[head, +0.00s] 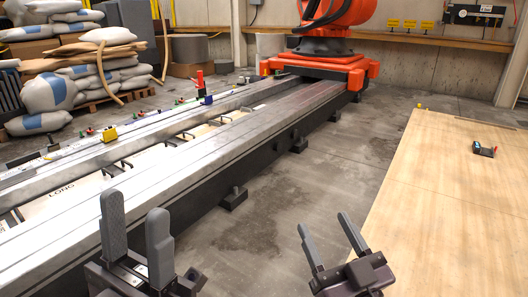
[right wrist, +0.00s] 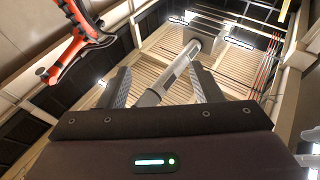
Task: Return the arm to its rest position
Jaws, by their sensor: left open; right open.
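My left gripper (head: 136,240) is at the lower left of the head view, its two grey fingers pointing up and spread apart, with nothing between them. My right gripper (head: 332,240) is at the lower middle of the head view, fingers pointing up and apart, also empty. In the right wrist view, the right gripper's fingers (right wrist: 160,88) point up toward the ceiling, and a grey pole-like shape shows between and beyond them. Both grippers are in front of the long metal rail track (head: 205,145), and appear clear of it.
An orange robot base (head: 318,72) stands on the track's far end. Bags (head: 48,92) are piled at the back left. A wooden board (head: 440,190) lies at the right with a small dark device (head: 484,149) on it. Bare concrete floor (head: 290,185) lies between track and board.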

